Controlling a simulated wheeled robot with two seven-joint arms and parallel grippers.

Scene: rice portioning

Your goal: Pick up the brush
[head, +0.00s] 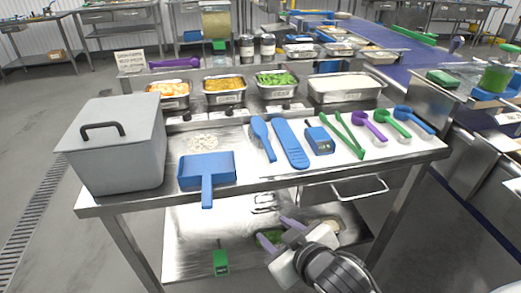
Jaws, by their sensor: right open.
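The blue brush (262,137) lies on the white mat on the steel table, its bristles facing right. A blue dustpan (206,173) lies to its left, near the table's front edge, with its handle toward me. A blue flat paddle-like tool (291,143) lies just right of the brush. My right gripper (278,231) is open, below and in front of the table's front edge, apart from the brush. Its purple fingers point up and left, with nothing seen between them. My left gripper is not in view.
A grey lidded box (113,143) stands at the table's left. White grains (203,140) lie behind the dustpan. A blue device (319,140), green tongs (345,134) and several scoops lie to the right. Food trays (224,88) line the back. A lower shelf (190,240) sits beneath.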

